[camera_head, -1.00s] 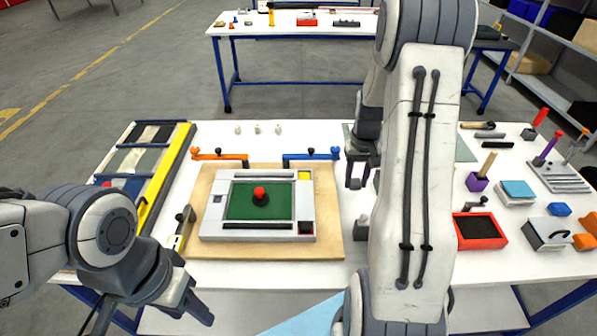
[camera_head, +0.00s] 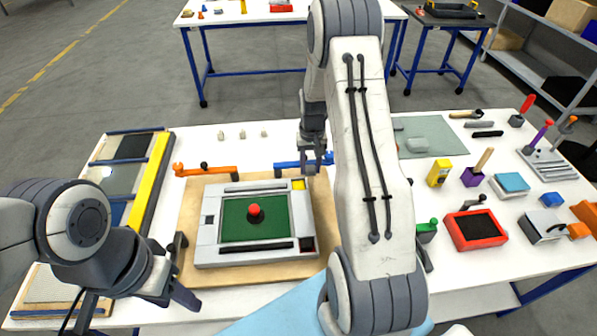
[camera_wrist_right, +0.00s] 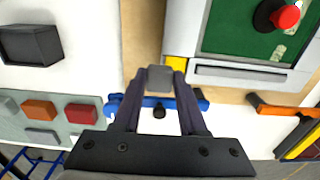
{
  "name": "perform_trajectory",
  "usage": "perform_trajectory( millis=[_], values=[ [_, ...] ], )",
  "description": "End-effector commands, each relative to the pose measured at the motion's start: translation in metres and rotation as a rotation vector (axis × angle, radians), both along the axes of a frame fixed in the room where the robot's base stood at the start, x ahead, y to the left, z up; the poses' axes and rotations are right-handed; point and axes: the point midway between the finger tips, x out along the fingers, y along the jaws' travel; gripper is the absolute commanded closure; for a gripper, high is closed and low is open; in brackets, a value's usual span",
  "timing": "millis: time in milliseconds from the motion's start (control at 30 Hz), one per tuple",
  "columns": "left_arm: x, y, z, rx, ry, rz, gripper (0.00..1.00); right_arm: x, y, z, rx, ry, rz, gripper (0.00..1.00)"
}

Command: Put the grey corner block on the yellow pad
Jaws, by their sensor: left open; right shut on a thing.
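The grey corner block (camera_wrist_right: 160,78) is between the fingertips of my right gripper (camera_wrist_right: 158,88), which is shut on it. The yellow pad (camera_head: 299,184) is at the back right corner of the grey frame (camera_head: 207,250). In the right wrist view the pad (camera_wrist_right: 176,64) shows just beside the block, partly covered by the block and a finger. In the head view my right gripper (camera_head: 313,168) hangs near that corner, and the block is hard to make out. I cannot tell its height above the pad. My left gripper (camera_head: 178,290) is open and empty, front left of the frame.
The frame lies on a wooden board (camera_head: 187,270) and surrounds a green panel with a red knob (camera_head: 254,211). A blue clamp (camera_head: 290,164) is close to my right gripper, and an orange clamp (camera_head: 210,171) is farther left. Tools and boxes, including a red tray (camera_head: 475,230), fill the right side.

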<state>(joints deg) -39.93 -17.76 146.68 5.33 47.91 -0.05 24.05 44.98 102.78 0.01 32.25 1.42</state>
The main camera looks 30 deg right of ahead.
Motion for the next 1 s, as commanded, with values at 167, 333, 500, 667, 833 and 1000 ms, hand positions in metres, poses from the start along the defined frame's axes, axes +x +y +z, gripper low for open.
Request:
perform_trajectory(
  millis=[167,333,500,667,833,1000],
  values=[
    [0.000,0.000,0.017,0.000,0.000,-0.003,0.50,0.025,0.017,-0.016,0.001,0.002,0.001,1.00],
    [0.000,0.000,0.020,0.000,0.000,-0.003,0.50,0.033,0.021,-0.025,0.000,0.000,-0.004,1.00],
    [0.000,0.000,0.035,0.000,0.000,-0.005,0.50,0.031,0.020,-0.046,0.002,0.004,-0.006,1.00],
    [0.000,0.000,0.040,0.000,-0.001,-0.007,0.50,0.031,0.020,-0.062,0.000,0.001,-0.006,1.00],
    [0.000,0.000,0.039,0.000,-0.001,-0.007,0.50,0.032,0.019,-0.064,-0.001,-0.002,-0.005,1.00],
    [0.000,0.000,0.036,0.000,-0.001,-0.006,0.50,0.032,0.019,-0.067,0.000,-0.001,-0.005,1.00]
  ],
)
